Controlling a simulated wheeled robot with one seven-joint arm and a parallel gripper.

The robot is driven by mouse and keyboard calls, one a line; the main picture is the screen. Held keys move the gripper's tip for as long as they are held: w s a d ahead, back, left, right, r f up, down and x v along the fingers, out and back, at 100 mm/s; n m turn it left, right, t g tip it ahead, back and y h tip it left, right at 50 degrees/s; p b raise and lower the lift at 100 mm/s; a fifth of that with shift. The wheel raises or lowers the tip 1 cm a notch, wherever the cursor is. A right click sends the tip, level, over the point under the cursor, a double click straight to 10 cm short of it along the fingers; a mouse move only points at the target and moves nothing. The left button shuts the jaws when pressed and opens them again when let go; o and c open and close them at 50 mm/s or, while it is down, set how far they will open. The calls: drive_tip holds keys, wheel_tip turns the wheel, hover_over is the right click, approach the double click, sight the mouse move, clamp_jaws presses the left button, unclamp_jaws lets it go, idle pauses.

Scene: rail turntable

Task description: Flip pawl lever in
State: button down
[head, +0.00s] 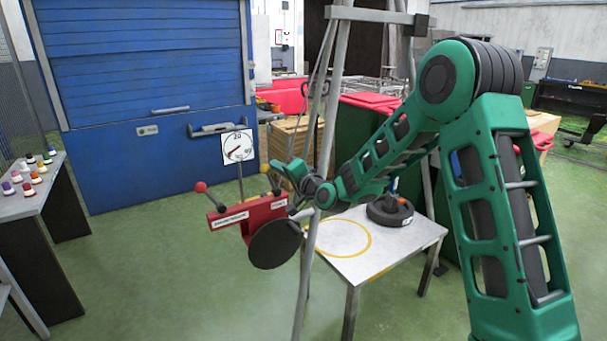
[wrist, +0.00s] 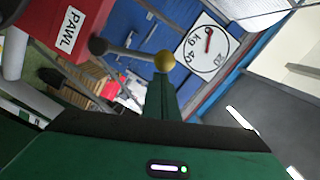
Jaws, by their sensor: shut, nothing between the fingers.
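The red winch body (head: 250,217) hangs by the tripod leg, its right end bearing a PAWL label that also shows in the wrist view (wrist: 70,27). The pawl lever (wrist: 130,52) is a grey rod running from a dark round pivot to a yellowish ball (wrist: 165,61) at its right end. My gripper (wrist: 160,82) is shut and empty, its fingertips close below the ball. I cannot tell if they touch it. In the head view my gripper (head: 274,165) is above the PAWL end, and the lever is mostly hidden there.
A second lever with a red ball (head: 201,187) sticks up at the winch's left end. A dark round drum (head: 275,244) is on its front. A dial gauge (head: 238,146) stands behind. A white table (head: 376,262) with a dark weight (head: 390,211) is at right.

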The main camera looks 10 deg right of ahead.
drive_tip(key=shift+s+a+f+n, duration=0.1)
drive_tip(key=shift+s+a+n, duration=0.1)
drive_tip(key=shift+a+n, duration=0.3)
drive_tip(key=shift+s+a+f+n, duration=0.1)
drive_tip(key=shift+s+a+n, duration=0.1)
drive_tip(key=shift+a+n, duration=0.3)
drive_tip(key=shift+s, duration=0.1)
drive_tip(key=s+d+r, duration=0.2)
drive_tip(key=s+d, duration=0.6)
drive_tip(key=shift+r, duration=0.35)
drive_tip(key=shift+d, duration=0.1)
